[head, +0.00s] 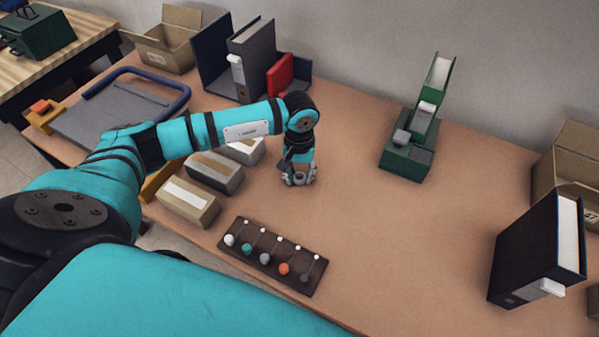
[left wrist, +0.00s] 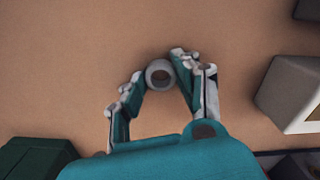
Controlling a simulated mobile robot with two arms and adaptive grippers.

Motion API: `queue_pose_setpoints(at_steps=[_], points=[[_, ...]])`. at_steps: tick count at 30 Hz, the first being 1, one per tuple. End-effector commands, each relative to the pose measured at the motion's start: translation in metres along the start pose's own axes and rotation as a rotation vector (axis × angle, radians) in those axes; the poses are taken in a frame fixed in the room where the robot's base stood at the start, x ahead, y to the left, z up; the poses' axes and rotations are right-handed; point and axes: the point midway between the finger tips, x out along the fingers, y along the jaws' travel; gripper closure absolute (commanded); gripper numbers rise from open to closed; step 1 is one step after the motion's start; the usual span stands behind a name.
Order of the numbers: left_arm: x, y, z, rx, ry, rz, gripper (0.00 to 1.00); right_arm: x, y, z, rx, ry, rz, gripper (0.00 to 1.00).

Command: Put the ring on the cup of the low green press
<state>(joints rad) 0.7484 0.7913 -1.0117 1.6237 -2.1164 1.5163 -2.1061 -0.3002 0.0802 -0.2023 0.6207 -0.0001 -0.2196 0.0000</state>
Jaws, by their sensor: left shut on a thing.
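My left gripper (head: 298,180) hangs low over the middle of the table with its fingers pointing down. It is shut on a small pale grey ring (left wrist: 160,73), whose dark hole shows between the fingertips in the left wrist view. The green press (head: 407,160) stands to the right of the gripper, apart from it, with a tall green arm leaning up at the back and grey blocks on its base. I cannot make out its cup clearly. A dark green corner, likely the press, shows in the left wrist view (left wrist: 36,157). My right gripper is out of view.
Several parcels (head: 188,203) lie left of the gripper. A dark board with coloured knobs (head: 270,268) lies in front. Binders (head: 252,60) stand behind, and a black binder (head: 525,250) stands at right. The table between gripper and press is clear.

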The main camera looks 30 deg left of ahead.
Motion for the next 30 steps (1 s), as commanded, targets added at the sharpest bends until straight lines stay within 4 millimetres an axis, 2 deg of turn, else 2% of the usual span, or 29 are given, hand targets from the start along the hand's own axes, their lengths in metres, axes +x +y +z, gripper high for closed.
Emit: queue_pose_setpoints(at_steps=[2, 3, 8, 18, 20, 23, 30], points=[[0.004, 0.000, 0.000, 0.000, 0.000, 0.000, 0.85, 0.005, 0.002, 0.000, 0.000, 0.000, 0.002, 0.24], [0.002, 0.000, 0.000, 0.000, 0.000, 0.000, 0.65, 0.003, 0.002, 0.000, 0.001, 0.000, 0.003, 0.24], [0.002, 0.000, 0.000, 0.000, 0.000, 0.000, 0.45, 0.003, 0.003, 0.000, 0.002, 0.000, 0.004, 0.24], [-0.004, 0.000, 0.000, 0.000, -0.001, 0.000, 0.45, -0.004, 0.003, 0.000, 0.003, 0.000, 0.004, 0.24], [-0.007, 0.000, -0.001, 0.000, 0.003, 0.001, 0.45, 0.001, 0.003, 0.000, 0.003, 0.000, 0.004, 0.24], [-0.024, 0.000, -0.002, 0.001, 0.006, 0.002, 0.45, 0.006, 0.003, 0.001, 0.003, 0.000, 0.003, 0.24], [-0.077, 0.000, -0.001, 0.001, 0.006, 0.001, 0.45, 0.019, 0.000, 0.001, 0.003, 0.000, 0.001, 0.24]])
